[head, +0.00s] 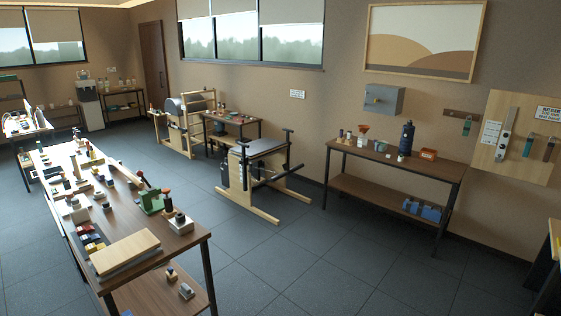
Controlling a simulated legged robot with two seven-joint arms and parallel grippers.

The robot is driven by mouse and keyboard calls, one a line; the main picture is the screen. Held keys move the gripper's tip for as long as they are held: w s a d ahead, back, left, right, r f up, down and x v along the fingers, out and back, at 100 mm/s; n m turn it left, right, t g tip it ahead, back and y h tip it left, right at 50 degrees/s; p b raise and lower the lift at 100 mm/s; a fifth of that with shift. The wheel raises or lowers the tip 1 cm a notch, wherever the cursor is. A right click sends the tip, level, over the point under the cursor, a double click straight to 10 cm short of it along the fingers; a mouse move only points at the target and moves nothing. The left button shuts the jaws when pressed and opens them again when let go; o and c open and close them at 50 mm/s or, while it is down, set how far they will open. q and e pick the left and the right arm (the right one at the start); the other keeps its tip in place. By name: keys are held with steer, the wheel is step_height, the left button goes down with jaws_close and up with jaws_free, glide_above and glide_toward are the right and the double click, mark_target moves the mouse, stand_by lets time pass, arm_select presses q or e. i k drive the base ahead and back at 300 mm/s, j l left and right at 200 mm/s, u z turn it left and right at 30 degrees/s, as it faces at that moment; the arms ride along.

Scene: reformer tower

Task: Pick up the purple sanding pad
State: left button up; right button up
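I cannot make out a purple sanding pad for certain in the head view. Many small items stand on the long wooden table (140,228) at the left, and they are too small to tell apart. A tray of small coloured pieces (90,240) lies near that table's front left, beside a pale wooden board (125,252). Neither of my grippers shows in the head view.
A wall table (440,166) at the right holds a dark blue bottle (406,138) and small items, with blue blocks (422,210) on its lower shelf. A wooden-framed exercise apparatus (262,146) stands mid-room. Open grey floor (310,250) lies between the tables.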

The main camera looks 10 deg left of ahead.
mark_target(101, 176)
steer(key=i+l+z, duration=0.3)
steer(key=i, duration=0.9)
steer(key=i+l+z, duration=0.15)
steer(key=i+z, duration=0.15)
steer(key=i, duration=0.95)
steer(key=i+j+u, duration=0.55)
steer(key=i+u, duration=0.85)
steer(key=i+l+u, duration=0.2)
steer(key=i+u, duration=0.25)
steer(key=i+l+u, duration=0.45)
steer(key=j, duration=0.1)
